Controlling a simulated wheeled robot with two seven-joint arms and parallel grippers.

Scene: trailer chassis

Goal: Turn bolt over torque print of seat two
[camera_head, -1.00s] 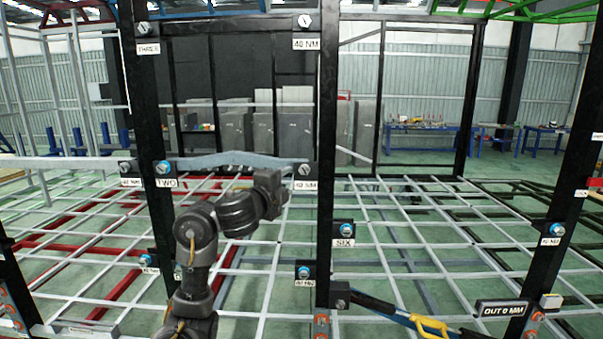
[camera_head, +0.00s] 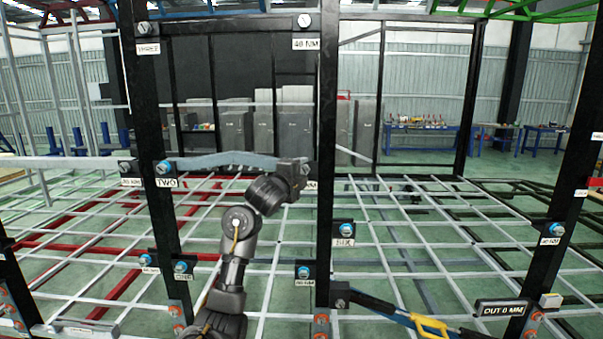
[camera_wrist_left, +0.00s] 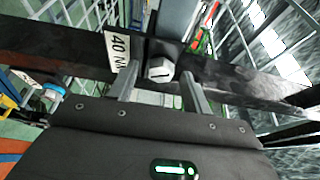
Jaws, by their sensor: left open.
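The silver bolt (camera_wrist_left: 160,69) over the 40 NM print (camera_wrist_left: 118,50) of seat two shows in the left wrist view, with a dark mark on its head. My left gripper (camera_wrist_left: 162,84) is open, its two fingers on either side of the bolt's near side. I cannot tell whether they touch it. In the head view, my left gripper (camera_head: 305,176) covers most of that bolt and print. The TWO print (camera_head: 165,183) and a blue-collared bolt (camera_head: 163,167) above it are at the other end of the bar. My right gripper is not in view.
A grey-blue bar (camera_head: 225,159) spans the two black posts. Below right are a SIX print (camera_head: 345,242) with its blue-collared bolt and a yellow-handled tool (camera_head: 430,326). A 40 NM print (camera_head: 305,44) with a bolt sits higher on the same post (camera_head: 327,120).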

